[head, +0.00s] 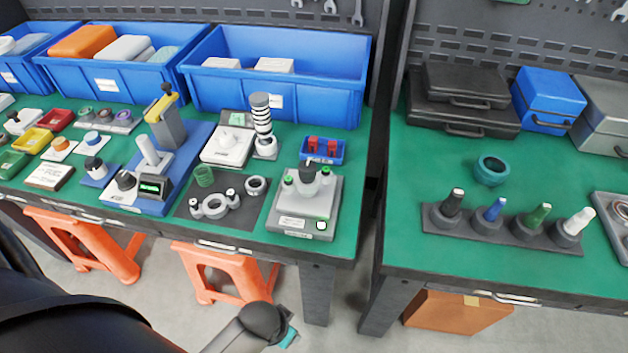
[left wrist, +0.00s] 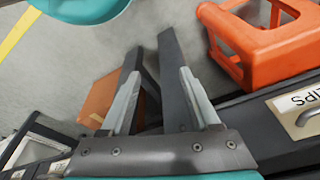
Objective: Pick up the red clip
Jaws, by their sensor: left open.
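Two red clips stand side by side in a small blue tray (head: 323,158) on the left bench, behind the grey test device. The left red clip (head: 313,143) and the right red clip (head: 332,146) are upright. No red clip shows in that view. In the head view one of my arm links is at the bottom, in front of the bench and well away from the tray; its fingers do not show. My right gripper is not in view.
A grey device with green knobs (head: 302,205) stands just in front of the tray. A striped black-and-white column (head: 263,125) is to its left, and a large blue bin (head: 300,98) is behind. A gap separates the benches. An orange stool (left wrist: 262,45) is near my left gripper.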

